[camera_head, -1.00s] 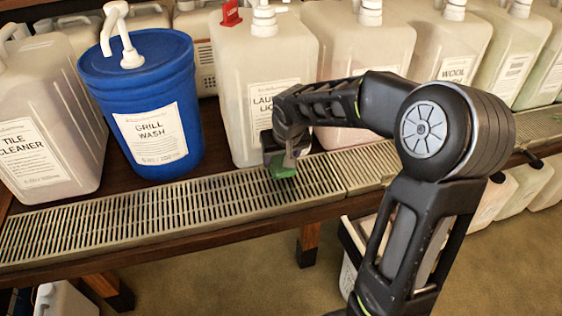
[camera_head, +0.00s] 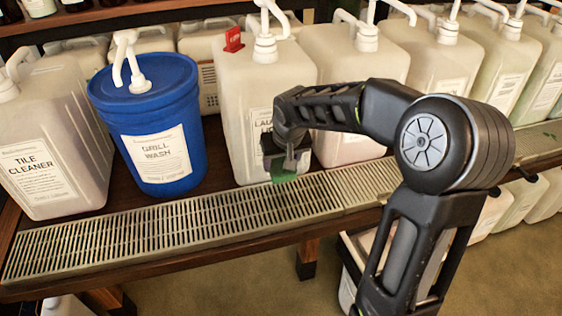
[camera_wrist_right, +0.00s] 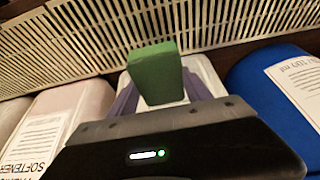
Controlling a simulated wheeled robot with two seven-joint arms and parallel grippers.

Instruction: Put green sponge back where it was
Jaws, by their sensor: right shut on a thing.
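The green sponge (camera_head: 284,176) is a small block held in my right gripper (camera_head: 288,163), just in front of the lower part of the laundry jug (camera_head: 236,125). In the right wrist view the sponge (camera_wrist_right: 156,72) stands out between the purple-grey fingers (camera_wrist_right: 157,98), with the slatted drip grate (camera_wrist_right: 70,45) beyond it. I cannot tell whether the sponge touches the grate. My right arm hides part of the jug's label. My left gripper is not in view.
The blue grill wash bucket (camera_head: 150,105) and tile cleaner jug (camera_head: 50,135) stand left. Several more pump jugs (camera_head: 432,70) line the shelf to the right. The long drip grate (camera_head: 150,237) runs along the front edge, mostly clear.

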